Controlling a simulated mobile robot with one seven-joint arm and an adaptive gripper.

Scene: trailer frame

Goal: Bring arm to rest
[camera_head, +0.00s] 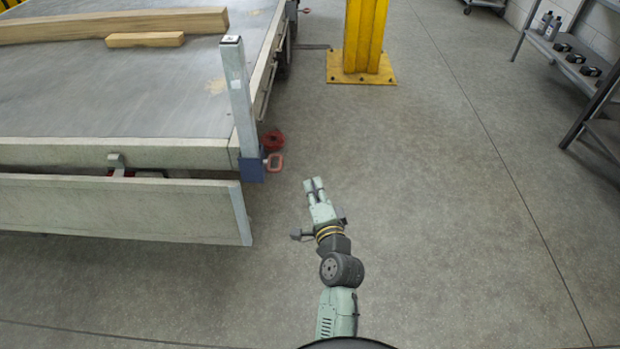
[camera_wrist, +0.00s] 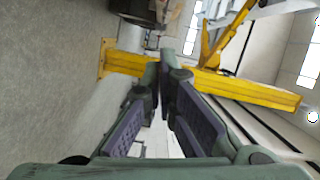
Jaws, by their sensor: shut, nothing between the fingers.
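My gripper (camera_head: 314,186) is at the end of my pale green arm, in the lower middle of the head view. It is over open floor, to the right of the trailer's corner and apart from it. Its two fingers lie together, shut and empty. In the wrist view my gripper (camera_wrist: 163,68) shows its fingertips meeting, with purple pads on the inner sides. The arm reaches forward and slightly left from the bottom edge.
The trailer bed (camera_head: 120,75) with wooden beams (camera_head: 115,25) stands at left. Its corner post (camera_head: 240,95) and lowered side board (camera_head: 120,208) are nearest my gripper. A yellow column (camera_head: 365,38) stands ahead, also in the wrist view (camera_wrist: 250,90). A shelf (camera_head: 575,68) is far right. Floor at right is clear.

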